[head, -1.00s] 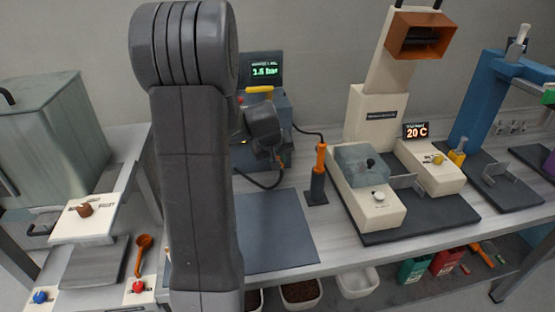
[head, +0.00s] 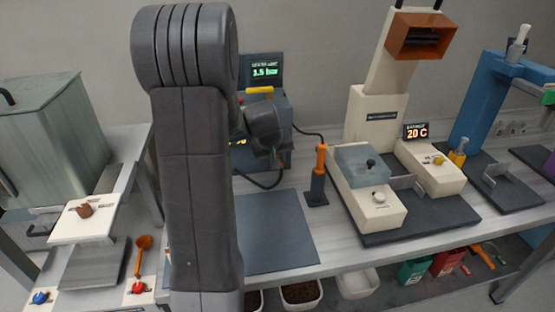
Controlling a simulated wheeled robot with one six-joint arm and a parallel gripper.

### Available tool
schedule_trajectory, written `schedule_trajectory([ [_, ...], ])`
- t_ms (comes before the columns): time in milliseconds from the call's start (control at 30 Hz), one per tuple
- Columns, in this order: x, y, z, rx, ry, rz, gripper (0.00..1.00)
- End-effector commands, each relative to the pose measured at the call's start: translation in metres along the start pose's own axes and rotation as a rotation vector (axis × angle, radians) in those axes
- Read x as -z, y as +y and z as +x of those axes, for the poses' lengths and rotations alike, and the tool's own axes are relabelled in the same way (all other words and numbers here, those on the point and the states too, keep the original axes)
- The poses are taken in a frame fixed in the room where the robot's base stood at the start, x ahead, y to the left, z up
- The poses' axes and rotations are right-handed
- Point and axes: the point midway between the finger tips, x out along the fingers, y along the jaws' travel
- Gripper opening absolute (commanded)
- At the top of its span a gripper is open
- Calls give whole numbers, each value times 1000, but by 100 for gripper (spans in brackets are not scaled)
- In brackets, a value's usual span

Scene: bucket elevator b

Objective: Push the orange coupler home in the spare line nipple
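My gripper (head: 278,158) is at the front right of the grey-blue unit (head: 285,108) with the green pressure display. My dark wrist hides most of it, and its fingers are too small and dark to tell open from shut. A small orange patch (head: 284,155) shows beside it; I cannot tell whether this is the coupler or whether it is seated. A black hose (head: 262,184) loops below the gripper. The spare line nipple cannot be made out; my arm and wrist cover much of the unit's front.
An orange-handled tool (head: 321,158) stands upright in a dark holder (head: 316,198) to the right, with a cable behind. A cream machine (head: 376,215) stands farther right. The dark mat (head: 275,235) in front is bare where visible. A steel bin (head: 50,135) stands left.

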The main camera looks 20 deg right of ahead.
Motion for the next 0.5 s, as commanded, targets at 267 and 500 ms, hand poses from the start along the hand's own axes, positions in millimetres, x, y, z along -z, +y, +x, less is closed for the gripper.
schedule_trajectory([
  [267, 7, 0, 3, 0, 0, 0, 0],
  [500, 12, 0, 5, 0, 0, 0, 0],
])
